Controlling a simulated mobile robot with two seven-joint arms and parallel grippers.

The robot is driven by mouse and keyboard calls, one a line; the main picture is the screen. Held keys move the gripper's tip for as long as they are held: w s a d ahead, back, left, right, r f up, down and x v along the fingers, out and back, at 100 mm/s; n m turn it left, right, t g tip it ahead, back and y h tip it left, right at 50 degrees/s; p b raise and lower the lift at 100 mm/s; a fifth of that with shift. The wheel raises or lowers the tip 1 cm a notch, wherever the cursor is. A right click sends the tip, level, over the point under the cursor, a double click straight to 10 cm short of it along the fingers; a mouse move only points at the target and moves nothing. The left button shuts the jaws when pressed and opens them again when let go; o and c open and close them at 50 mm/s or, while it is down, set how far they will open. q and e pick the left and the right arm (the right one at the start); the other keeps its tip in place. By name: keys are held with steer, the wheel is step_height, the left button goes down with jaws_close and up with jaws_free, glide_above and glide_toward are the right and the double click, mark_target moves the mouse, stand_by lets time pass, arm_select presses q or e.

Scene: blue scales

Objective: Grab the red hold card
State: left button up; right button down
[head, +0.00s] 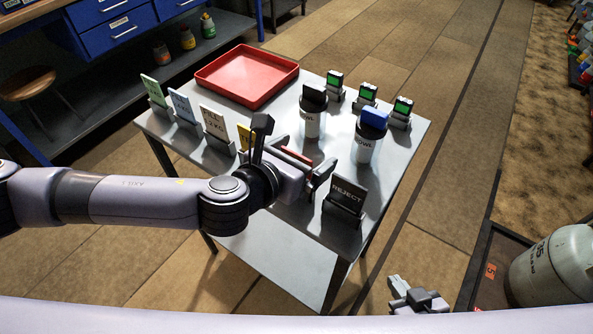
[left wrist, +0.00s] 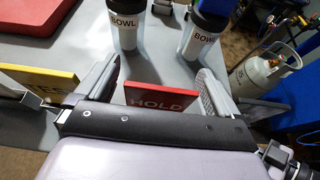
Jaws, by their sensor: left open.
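The red card marked HOLD (left wrist: 160,96) stands between the two fingers of my left gripper (left wrist: 161,68) in the left wrist view, with clear gaps on both sides. In the head view only a thin red strip of the hold card (head: 297,155) shows, the rest hidden by my left gripper (head: 306,158). The left gripper is open and low over the grey table, its fingers reaching past the card's sides. My right gripper (head: 418,298) shows small at the bottom right, off the table; its jaw state is unclear.
A yellow card (left wrist: 42,86) stands left of the fingers. The black REJECT card (head: 347,195) stands close on the right. Two BOWL jars (head: 313,122) (head: 367,147) stand behind. White, blue and green cards line the left edge; a red tray (head: 247,97) is at the back.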

arm_select(q)
steer(key=c, duration=1)
